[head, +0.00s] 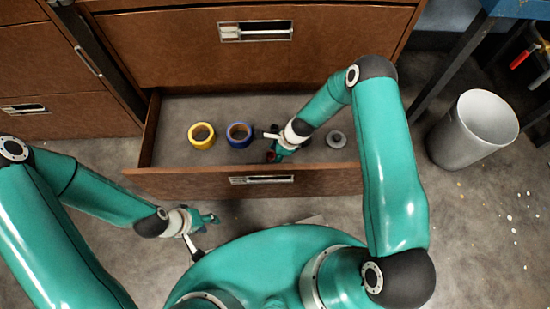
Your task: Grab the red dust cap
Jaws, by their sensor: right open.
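The open drawer (175,178) holds a row of round items. A small bit of red (271,156) shows at the tip of my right gripper (276,154), which reaches down into the drawer. It looks like the red dust cap, mostly hidden by the gripper. My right gripper is open around or just above it; I cannot tell whether they touch. My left gripper (212,219) hangs in front of the drawer at the left, away from the items, and its jaws are too small to read.
A yellow ring (201,136) and a blue ring (239,135) stand left of my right gripper in the drawer. A grey round piece (336,140) sits to its right. A metal bin (474,130) stands on the floor at right. The drawer's front wall rises before the items.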

